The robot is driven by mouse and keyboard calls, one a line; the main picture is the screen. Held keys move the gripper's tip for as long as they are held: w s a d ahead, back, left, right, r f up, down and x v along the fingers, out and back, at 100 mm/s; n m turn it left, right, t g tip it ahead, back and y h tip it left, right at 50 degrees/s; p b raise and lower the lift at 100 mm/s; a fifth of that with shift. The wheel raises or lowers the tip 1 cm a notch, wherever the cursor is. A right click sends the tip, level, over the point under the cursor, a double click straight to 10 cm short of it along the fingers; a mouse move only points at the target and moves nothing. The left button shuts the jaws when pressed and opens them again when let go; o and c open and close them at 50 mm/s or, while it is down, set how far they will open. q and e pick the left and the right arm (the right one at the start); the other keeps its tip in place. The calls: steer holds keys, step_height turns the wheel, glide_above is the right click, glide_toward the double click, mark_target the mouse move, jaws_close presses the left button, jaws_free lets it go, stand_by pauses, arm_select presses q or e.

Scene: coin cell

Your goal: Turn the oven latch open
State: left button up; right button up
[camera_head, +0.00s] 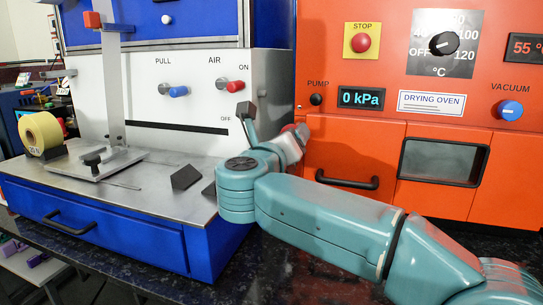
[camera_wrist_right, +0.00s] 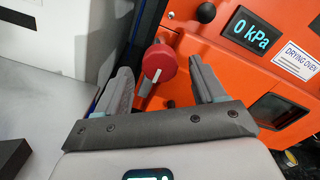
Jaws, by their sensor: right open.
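The orange drying oven (camera_head: 350,140) fills the right of the head view. Its latch shows in the right wrist view as a round red knob (camera_wrist_right: 159,63) with a pale stem-like part below it, at the oven's left edge. My right gripper (camera_head: 270,128) is open. In the wrist view its fingers (camera_wrist_right: 158,75) lie left and right of the red knob, with gaps on both sides. I cannot tell how far the knob is beyond the fingertips. My left gripper is not in view.
A black oven handle (camera_head: 347,181) and a dark window (camera_head: 443,162) are right of my gripper. A blue and white machine (camera_head: 165,80) with a grey worktop (camera_head: 140,190) stands on the left, close to my wrist. A yellow roll (camera_head: 40,133) sits on that worktop.

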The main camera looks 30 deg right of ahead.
steer(key=p+v, duration=0.1)
steer(key=v, duration=1.2)
steer(key=shift+s, duration=0.1)
